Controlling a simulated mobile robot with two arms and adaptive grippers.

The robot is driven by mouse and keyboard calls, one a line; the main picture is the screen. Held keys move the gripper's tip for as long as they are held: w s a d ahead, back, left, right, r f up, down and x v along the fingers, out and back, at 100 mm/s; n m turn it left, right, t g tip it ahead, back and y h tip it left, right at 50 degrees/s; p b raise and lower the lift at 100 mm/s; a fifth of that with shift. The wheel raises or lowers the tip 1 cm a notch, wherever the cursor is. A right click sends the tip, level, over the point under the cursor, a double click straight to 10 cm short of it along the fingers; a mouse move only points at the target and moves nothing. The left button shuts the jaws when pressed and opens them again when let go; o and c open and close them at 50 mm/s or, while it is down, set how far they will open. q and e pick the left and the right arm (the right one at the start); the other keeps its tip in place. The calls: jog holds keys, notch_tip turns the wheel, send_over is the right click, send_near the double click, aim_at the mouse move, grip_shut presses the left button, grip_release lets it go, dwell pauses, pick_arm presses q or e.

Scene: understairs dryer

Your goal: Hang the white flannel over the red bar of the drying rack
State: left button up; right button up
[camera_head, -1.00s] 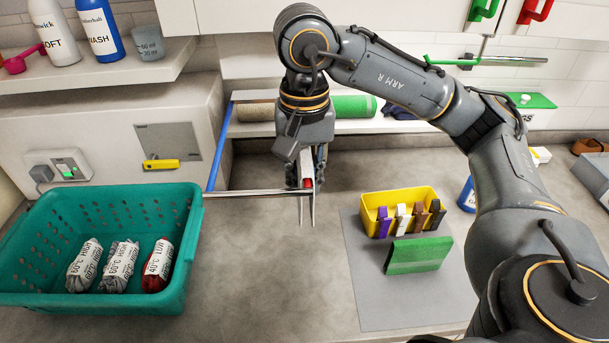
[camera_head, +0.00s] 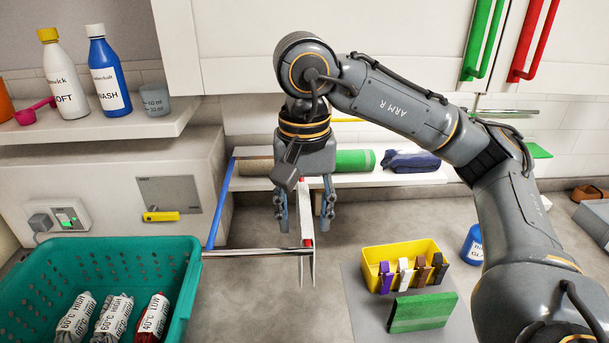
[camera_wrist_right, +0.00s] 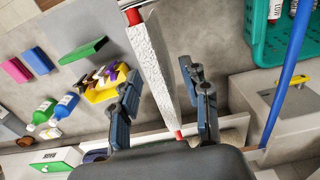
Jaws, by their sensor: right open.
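The white flannel (camera_wrist_right: 155,75) hangs over the red bar (camera_wrist_right: 134,17) of the drying rack in the right wrist view, with red showing at both ends. In the head view the flannel (camera_head: 306,265) is seen nearly edge-on, with two thin flaps hanging below the bar, and a little red (camera_head: 308,243) shows at the near end. My right gripper (camera_head: 305,222) is open, its fingers apart on either side of the flannel; the right wrist view shows gaps beside it (camera_wrist_right: 165,88). My left gripper is not in view.
The rack has a blue bar (camera_head: 222,200) and a chrome front rail (camera_head: 250,253). A teal basket (camera_head: 196,275) with rolled bundles stands at left. A yellow box (camera_head: 374,259) with clips and a folded green cloth (camera_head: 423,311) lie right. Rolled towels (camera_head: 355,160) lie behind.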

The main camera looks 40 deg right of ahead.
jog(key=shift+r, duration=3.8)
